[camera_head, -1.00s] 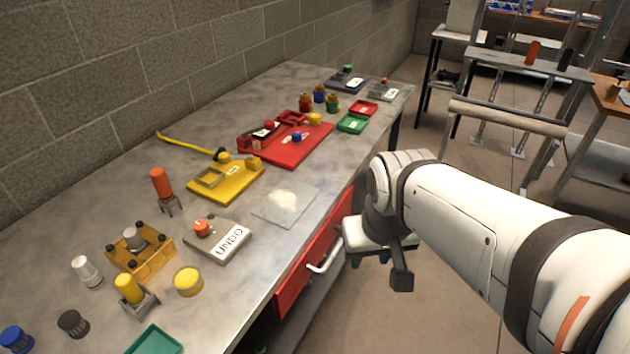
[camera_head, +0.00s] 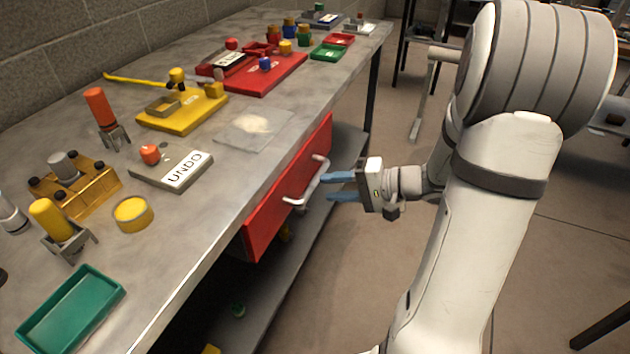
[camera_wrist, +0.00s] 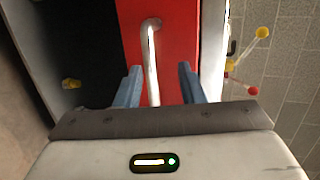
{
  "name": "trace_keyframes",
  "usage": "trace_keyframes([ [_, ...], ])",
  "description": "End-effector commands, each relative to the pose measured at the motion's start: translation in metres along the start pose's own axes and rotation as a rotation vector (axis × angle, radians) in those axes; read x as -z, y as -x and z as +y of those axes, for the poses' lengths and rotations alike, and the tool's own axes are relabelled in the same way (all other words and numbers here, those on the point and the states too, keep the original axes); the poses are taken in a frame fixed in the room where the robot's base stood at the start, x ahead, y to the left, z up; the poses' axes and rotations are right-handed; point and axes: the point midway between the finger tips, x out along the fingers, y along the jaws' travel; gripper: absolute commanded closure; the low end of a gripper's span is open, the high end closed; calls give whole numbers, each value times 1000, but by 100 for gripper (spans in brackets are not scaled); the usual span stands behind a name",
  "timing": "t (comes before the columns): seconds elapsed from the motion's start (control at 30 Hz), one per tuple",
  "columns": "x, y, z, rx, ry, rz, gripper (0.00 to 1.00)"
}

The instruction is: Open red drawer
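The red drawer (camera_head: 289,196) is set under the front edge of the grey workbench, with its red front facing my arm. Its pale metal bar handle (camera_head: 306,183) stands out from that front. My gripper (camera_head: 334,188) is open, its two blue fingers pointing at the handle. In the wrist view the drawer front (camera_wrist: 178,40) fills the middle, and the handle (camera_wrist: 152,65) runs between the two open fingers (camera_wrist: 158,80), nearer the left one. No finger is seen closed on the handle.
The workbench top (camera_head: 228,150) holds an UNDO block (camera_head: 172,170), a yellow tray (camera_head: 183,112), a red tray (camera_head: 268,76) and a green tray (camera_head: 70,312). A lower shelf (camera_head: 290,255) lies under the drawer. The floor right of the bench is open.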

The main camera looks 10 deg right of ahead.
Motion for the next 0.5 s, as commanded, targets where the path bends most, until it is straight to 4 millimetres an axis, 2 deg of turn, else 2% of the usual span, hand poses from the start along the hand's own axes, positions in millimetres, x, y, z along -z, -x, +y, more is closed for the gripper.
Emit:
trace_keyframes([
  [0.03, 14, 2, 17, 40, -6, 48, 65],
  [0.13, 30, 8, 24, 91, 0, 110, 65],
  [0.23, 36, 6, 26, 109, 5, 134, 65],
  [0.5, 40, -33, 20, 110, 6, 130, 65],
])
